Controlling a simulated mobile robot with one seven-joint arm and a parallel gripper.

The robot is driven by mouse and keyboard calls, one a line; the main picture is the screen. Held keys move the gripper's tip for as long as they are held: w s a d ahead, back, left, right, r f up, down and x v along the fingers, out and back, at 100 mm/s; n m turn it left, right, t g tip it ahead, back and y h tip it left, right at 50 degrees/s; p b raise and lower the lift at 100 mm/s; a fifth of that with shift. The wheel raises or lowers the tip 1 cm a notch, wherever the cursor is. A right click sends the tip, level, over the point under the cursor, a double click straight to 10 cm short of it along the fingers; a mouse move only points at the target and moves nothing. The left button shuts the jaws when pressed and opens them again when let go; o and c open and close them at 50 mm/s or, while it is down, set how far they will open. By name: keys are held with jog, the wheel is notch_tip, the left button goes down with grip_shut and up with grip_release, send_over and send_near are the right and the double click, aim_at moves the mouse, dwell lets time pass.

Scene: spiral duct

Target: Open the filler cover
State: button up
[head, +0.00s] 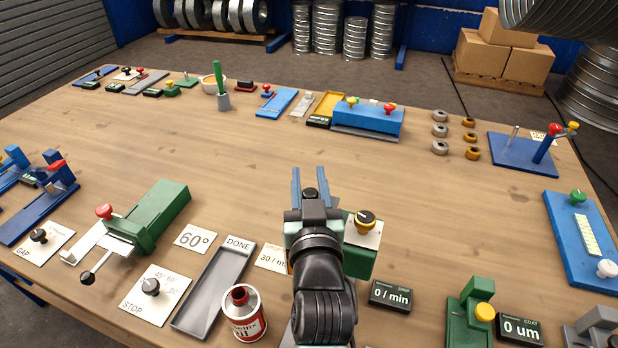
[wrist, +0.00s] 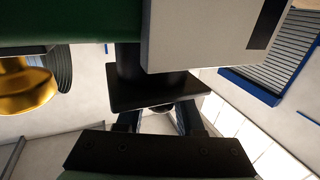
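A green lubricator-like unit (head: 359,262) with a light plate and a yellow-and-black knob (head: 364,221) stands just right of my arm and is partly hidden by it. My gripper (head: 310,172) is beside its left side, with two fingers apart and pointing toward the far side of the table. In the wrist view, the unit's green body (wrist: 60,22), grey plate (wrist: 200,35) and gold knob (wrist: 25,85) are close. A black plate on a short stem (wrist: 158,92) lies in front of my fingers (wrist: 160,122); I cannot tell whether it is the filler cover or whether they touch.
A red-and-white can (head: 244,312) and a grey DONE tray (head: 213,290) stand left of my arm. A "0 / min" display (head: 390,296) is at right. A green clamp fixture (head: 150,222) lies farther left.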

grip_shut()
dwell(1.1)
